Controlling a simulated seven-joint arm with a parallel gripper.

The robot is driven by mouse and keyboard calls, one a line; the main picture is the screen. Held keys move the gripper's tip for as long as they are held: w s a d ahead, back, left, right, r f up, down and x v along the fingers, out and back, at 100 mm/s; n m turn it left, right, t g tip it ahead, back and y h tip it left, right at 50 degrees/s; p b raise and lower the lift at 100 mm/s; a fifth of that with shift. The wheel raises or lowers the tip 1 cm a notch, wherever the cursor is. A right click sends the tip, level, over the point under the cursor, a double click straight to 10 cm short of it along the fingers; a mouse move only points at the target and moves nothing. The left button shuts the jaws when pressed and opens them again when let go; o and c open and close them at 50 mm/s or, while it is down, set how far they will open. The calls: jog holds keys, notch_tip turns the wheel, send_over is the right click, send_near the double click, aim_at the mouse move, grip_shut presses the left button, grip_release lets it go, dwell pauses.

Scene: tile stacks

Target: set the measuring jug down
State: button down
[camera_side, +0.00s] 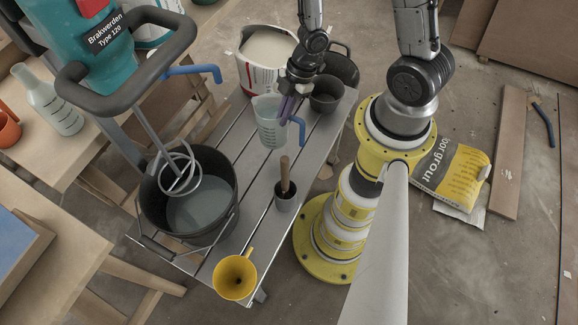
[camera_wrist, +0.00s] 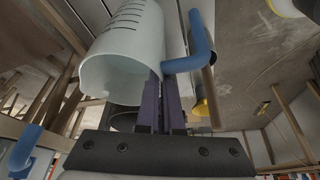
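The measuring jug (camera_side: 268,124) is pale and translucent, with a blue handle (camera_side: 299,130). It is upright over the far part of the slatted metal bench (camera_side: 222,143); I cannot tell whether its base touches the slats. My gripper (camera_side: 287,108) points down at the jug's handle side. In the wrist view, the jug (camera_wrist: 127,45) shows its open mouth and dark scale marks. The purple fingers (camera_wrist: 164,102) are close together at its rim, beside the blue handle (camera_wrist: 197,40), and appear shut on the jug wall. The exact contact is partly hidden.
A white bucket (camera_side: 250,77) and a dark pot (camera_side: 325,94) stand close behind and right of the jug. Bare slats lie between.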

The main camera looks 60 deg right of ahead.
jog(key=s+d+f, duration=0.1)
jog(key=f, duration=0.4)
jog(key=s+d+f, duration=0.2)
jog(key=f, duration=0.3)
jog(key=shift+s+d+f, duration=0.25)
jog(key=shift+d+f, duration=0.05)
jog(key=shift+f, duration=0.1)
jog(key=c, duration=1.1)
grip_release()
